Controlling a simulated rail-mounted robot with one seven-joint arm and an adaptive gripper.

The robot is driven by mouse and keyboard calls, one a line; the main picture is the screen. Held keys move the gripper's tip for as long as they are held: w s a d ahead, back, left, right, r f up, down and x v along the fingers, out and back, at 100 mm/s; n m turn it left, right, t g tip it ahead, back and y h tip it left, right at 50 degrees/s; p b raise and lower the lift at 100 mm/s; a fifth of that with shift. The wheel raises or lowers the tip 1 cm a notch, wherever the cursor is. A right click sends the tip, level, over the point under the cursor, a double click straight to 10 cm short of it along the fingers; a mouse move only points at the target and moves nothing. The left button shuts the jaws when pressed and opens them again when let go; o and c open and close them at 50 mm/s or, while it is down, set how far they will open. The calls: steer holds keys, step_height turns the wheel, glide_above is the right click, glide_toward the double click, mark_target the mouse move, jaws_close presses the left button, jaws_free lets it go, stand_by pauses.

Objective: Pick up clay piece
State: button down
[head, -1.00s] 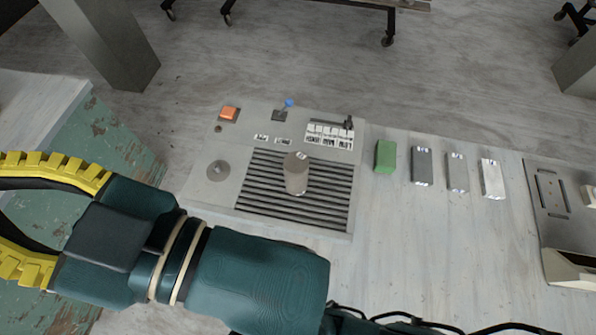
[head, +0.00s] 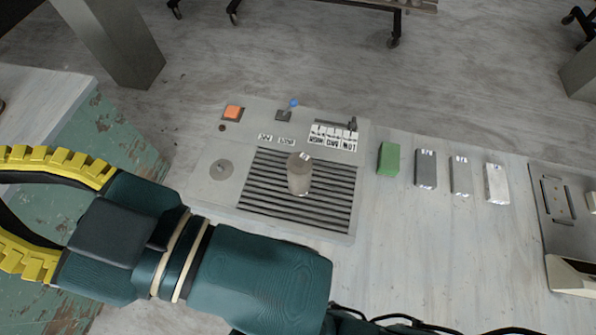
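My gripper (head: 8,208) is at the left edge, with yellow toothed fingers and dark inner sides. Its fingertips are cut off by the frame, so I cannot tell whether it is open or shut. No piece is clearly recognisable as clay. A grey-brown cylinder (head: 299,175) with a small label on top stands upright on the dark slatted grille (head: 262,205) of a grey panel. A green block (head: 388,160) lies right of the panel. My gripper is apart from both, to their left.
The panel (head: 205,190) carries an orange button (head: 233,112), a blue-tipped lever (head: 293,104) and a labelled slider (head: 352,126). Several grey blocks (head: 426,168) stand in a row on the pale bench (head: 450,250). A metal device (head: 560,215) is at far right. Bench space before the blocks is clear.

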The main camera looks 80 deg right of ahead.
steer(key=shift+c, duration=0.5)
jaws_free()
